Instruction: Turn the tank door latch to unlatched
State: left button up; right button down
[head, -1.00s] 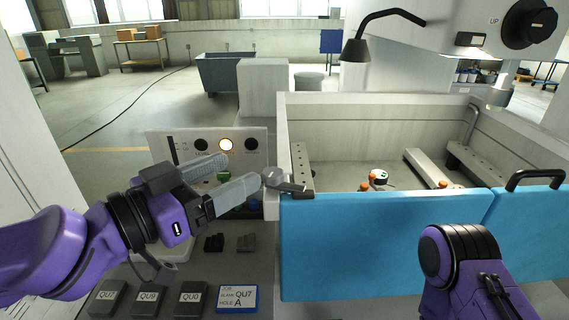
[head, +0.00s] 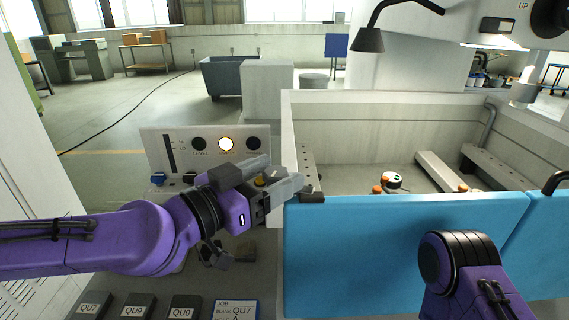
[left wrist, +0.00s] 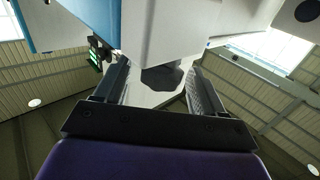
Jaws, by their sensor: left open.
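The tank door latch (head: 313,197) shows as a short dark bar at the left top corner of the blue tank door (head: 395,255). Its pivot end is hidden behind my left gripper (head: 284,174) in the head view. The left gripper is open, with its fingers at the latch corner. In the left wrist view a dark rounded knob (left wrist: 161,77), which looks like the latch, sits between the two spread fingers (left wrist: 158,66). Space shows beside it, and I cannot tell whether either finger touches it. Only my right forearm shows at the lower right, not its gripper.
A control panel (head: 172,150) with knobs and a lit button stands behind the left gripper. Labelled blocks (head: 138,306) and a job card (head: 234,309) lie at the front. The open tank (head: 400,140) is at the right, with a lamp (head: 369,40) above.

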aim_at(285, 169)
pick_arm(q)
jog(key=x, duration=0.3)
jog(key=shift+w, duration=0.1)
jog(key=shift+c, duration=0.4)
jog(key=c, duration=0.9)
